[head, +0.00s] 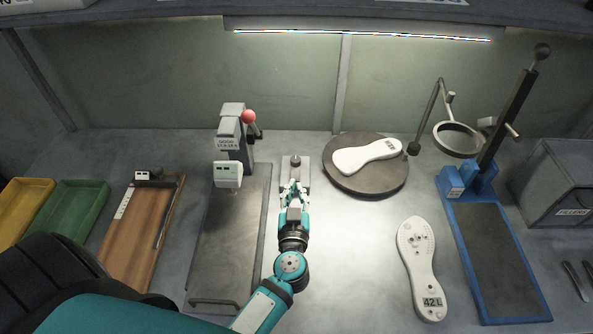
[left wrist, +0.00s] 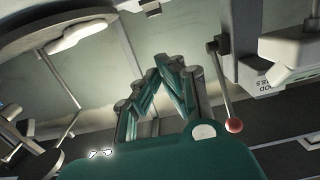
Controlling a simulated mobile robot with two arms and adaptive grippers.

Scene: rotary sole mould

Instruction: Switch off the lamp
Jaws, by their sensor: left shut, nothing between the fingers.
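A long strip lamp (head: 360,35) runs under the shelf at the top of the head view and is lit. A ring-shaped magnifier (head: 460,139) on a jointed arm stands at the right; I cannot tell whether it has a light. A small pale metal plate with a dark knob (head: 295,161) lies at the bench's middle, just beyond my left gripper (head: 294,187). The left gripper is shut and empty, pointing away from me over the plate's near part; I cannot tell if it touches. Its closed fingers fill the middle of the left wrist view (left wrist: 158,88). My right gripper is out of view.
A stamping press (head: 234,140) with a red-ball lever (head: 249,116) stands left of the gripper. A round turntable (head: 365,183) bearing a white sole (head: 366,156) is on the right. Another sole (head: 420,268) and a blue-based lever tool (head: 540,305) lie farther right.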

